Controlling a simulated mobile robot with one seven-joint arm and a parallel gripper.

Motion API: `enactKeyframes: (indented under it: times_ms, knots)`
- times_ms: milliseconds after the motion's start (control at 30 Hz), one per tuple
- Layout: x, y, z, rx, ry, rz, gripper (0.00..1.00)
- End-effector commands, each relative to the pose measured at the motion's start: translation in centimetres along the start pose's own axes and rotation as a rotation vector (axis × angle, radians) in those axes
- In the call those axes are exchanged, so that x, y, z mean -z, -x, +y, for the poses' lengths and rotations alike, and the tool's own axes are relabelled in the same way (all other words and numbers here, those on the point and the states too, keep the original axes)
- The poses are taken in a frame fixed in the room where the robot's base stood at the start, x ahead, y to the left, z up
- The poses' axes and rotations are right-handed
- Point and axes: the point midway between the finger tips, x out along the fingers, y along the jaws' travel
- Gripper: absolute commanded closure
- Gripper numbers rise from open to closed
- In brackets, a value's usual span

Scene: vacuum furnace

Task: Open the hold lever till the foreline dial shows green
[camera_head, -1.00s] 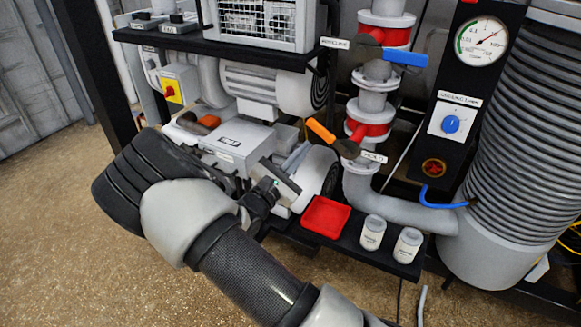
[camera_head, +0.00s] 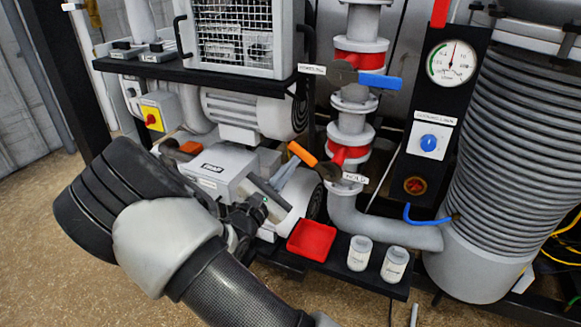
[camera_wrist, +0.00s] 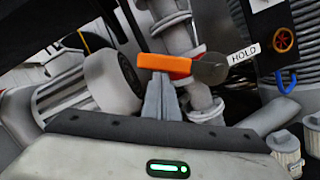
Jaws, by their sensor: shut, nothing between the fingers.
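The hold lever has an orange handle (camera_head: 302,153) that slants up to the left from a dark pivot beside a red valve body (camera_head: 348,150); a HOLD label (camera_head: 355,178) is next to it. In the wrist view the orange handle (camera_wrist: 165,65) lies just above my fingertips. My gripper (camera_head: 283,175) is shut and empty, just below and left of the handle. Its fingers (camera_wrist: 160,88) overlap the handle's lower edge in the wrist view; I cannot tell whether they touch. The round dial (camera_head: 453,63) has a green arc at left; its needle points nearly straight up, off the green.
A blue-handled lever (camera_head: 380,81) sits above on the same pipe. A red tray (camera_head: 311,240) and two white cups (camera_head: 360,253) stand on the low shelf. The pump (camera_head: 235,170) is behind my gripper. A ribbed column (camera_head: 515,150) stands at right.

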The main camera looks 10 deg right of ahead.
Motion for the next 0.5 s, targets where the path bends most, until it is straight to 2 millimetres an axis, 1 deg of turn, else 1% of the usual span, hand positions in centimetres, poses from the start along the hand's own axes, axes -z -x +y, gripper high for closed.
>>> enactKeyframes:
  times_ms: [267, 500]
  knots:
    - [-1.0, -0.3, 0.5, 0.025, -0.096, -0.003, 1.00]
    - [-2.8, -0.8, 1.1, 0.076, -0.294, -0.004, 1.00]
